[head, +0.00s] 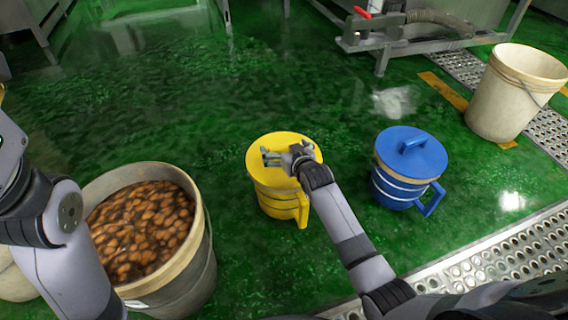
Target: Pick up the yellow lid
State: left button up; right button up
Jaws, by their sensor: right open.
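The yellow lid (267,144) sits on top of the yellow container (275,200), which stands upright on the green floor and has a side handle. My right gripper (270,156) is over the lid with its fingers apart, pointing left. It hides the middle of the lid, so I cannot tell whether the fingers touch it or whether a lid handle lies between them. My left arm comes in at the left edge. Its gripper is not clearly visible.
A blue container (388,189) with a blue lid (425,155) stands to the right. A large bucket of brown pieces (207,245) stands at the left. An empty cream bucket (500,107) is at the far right. A perforated metal drain strip (480,267) runs along the lower right.

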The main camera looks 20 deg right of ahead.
jog(key=shift+w, duration=0.15)
jog(key=shift+c, duration=0.4)
jog(key=c, duration=1.1)
